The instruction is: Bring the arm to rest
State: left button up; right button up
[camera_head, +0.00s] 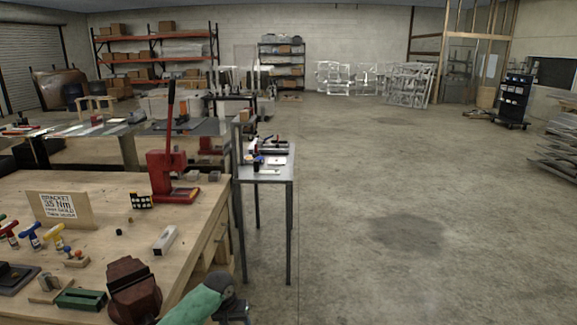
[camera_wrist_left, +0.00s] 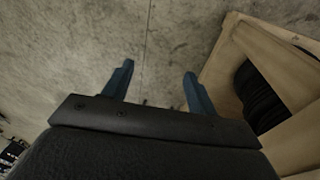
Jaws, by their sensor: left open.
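My left gripper (camera_wrist_left: 157,69) shows in the left wrist view. Its two blue fingers stand apart with nothing between them, above bare concrete floor. A wooden bench frame (camera_wrist_left: 275,60) is close to the right of the fingers, apart from them. In the head view the left gripper's fingers cannot be made out; a green and dark link shows at the bottom edge, beside the wooden workbench (camera_head: 110,215). My right gripper is in neither view.
On the workbench stand a red press (camera_head: 165,172), a dark red vise (camera_head: 133,290), a torque sign (camera_head: 58,205) and small tools. A narrow metal table (camera_head: 284,176) stands beyond. A black coiled thing (camera_wrist_left: 262,97) sits inside the bench frame. Open floor (camera_head: 420,220) lies right.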

pick_arm(q)
jog(key=s+f, duration=0.5)
jog(key=f, duration=0.5)
jog(key=s+f+t+b, duration=0.1)
jog(key=s+f, duration=0.5)
jog(key=f, duration=0.3)
jog(key=s+f, duration=0.5)
jog(key=f, duration=0.5)
jog(key=s+a+f, duration=0.1)
jog(key=s+f, duration=0.5)
jog(key=s, duration=0.4)
jog(key=s+a+f+m+y+b, duration=0.1)
jog(key=s+f, duration=0.6)
jog(key=s, duration=0.4)
jog(key=s+a+f, duration=0.1)
jog(key=s+f, duration=0.6)
jog(key=s, duration=0.4)
jog(key=shift+f+y+b, duration=0.15)
jog(key=shift+y+b, duration=0.15)
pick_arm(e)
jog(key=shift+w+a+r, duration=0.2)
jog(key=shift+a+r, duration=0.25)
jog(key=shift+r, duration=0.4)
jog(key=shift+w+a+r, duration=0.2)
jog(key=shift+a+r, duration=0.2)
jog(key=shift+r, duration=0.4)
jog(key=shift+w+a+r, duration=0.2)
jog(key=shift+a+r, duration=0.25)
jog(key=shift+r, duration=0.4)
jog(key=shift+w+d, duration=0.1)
